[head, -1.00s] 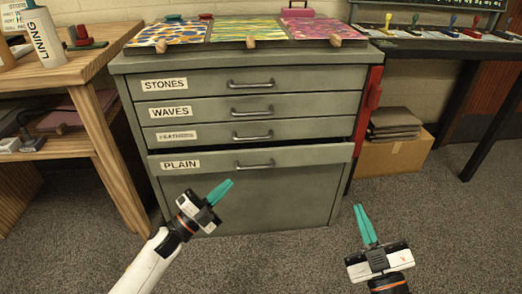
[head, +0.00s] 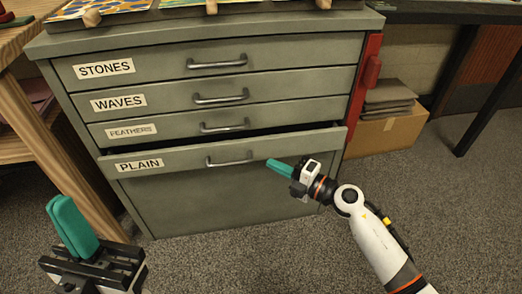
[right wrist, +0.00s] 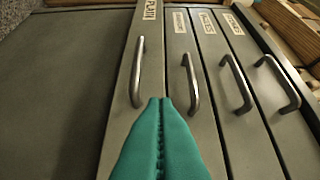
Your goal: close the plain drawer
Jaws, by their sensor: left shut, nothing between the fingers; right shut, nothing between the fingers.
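The plain drawer (head: 290,150) is the lowest labelled drawer of the grey cabinet and stands out a little, with a dark gap above its front. Its metal handle (head: 229,161) is at the middle of the front. My right gripper (head: 272,164) is shut and empty, its teal fingertips in front of the drawer just right of the handle. In the right wrist view the fingers (right wrist: 160,135) point at the drawer front beside the handle (right wrist: 137,72); I cannot tell if they touch. My left gripper (head: 66,218) is shut and empty, low at the left, away from the cabinet.
The drawers marked stones (head: 160,66), waves (head: 165,97) and feathers (head: 170,125) are shut above. A wooden bench (head: 75,165) stands at the left. A red part (head: 366,85) is on the cabinet's right side, near a cardboard box (head: 385,135). The carpet in front is clear.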

